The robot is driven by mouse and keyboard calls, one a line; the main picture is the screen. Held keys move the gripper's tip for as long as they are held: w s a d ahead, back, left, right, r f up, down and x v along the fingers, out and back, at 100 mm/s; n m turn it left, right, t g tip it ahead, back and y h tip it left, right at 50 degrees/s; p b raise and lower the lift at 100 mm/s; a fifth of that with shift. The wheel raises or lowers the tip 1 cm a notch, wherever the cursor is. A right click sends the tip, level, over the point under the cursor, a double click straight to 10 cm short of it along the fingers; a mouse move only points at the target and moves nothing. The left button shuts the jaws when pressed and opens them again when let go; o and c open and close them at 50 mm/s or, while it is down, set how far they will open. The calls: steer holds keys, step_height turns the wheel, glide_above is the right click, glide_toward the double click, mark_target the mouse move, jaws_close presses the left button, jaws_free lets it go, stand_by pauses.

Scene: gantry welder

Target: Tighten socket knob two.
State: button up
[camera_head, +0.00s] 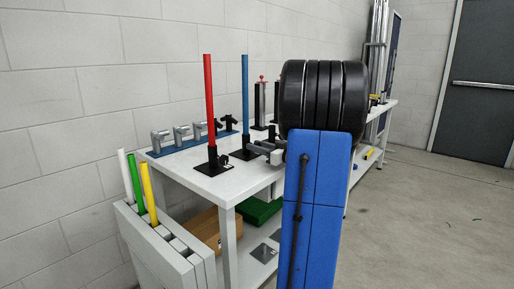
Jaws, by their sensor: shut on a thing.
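A red tube (208,100) stands upright in a black socket (213,160) near the front of the white table; a small black knob (224,160) shows on that socket's right side. A blue tube (245,95) stands upright in the second black socket (246,148), behind and to the right. My gripper (259,148) reaches in from the right and is shut at the right side of the second socket, where its knob sits. The fingers hide that knob, so its turn cannot be seen.
The white table (190,179) carries a blue rack (178,144) with several grey fittings at the back left. A bin (170,245) with white, green and yellow tubes stands at front left. My arm blocks the right side.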

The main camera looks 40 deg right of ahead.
steer(key=shift+m, duration=2.3)
steer(key=o, duration=1)
steer(key=shift+d, duration=0.1)
steer(key=shift+o, duration=0.2)
steer(key=shift+s, duration=0.15)
steer(key=s+d, duration=0.1)
steer(key=s, duration=1.6)
steer(key=shift+d, duration=0.15)
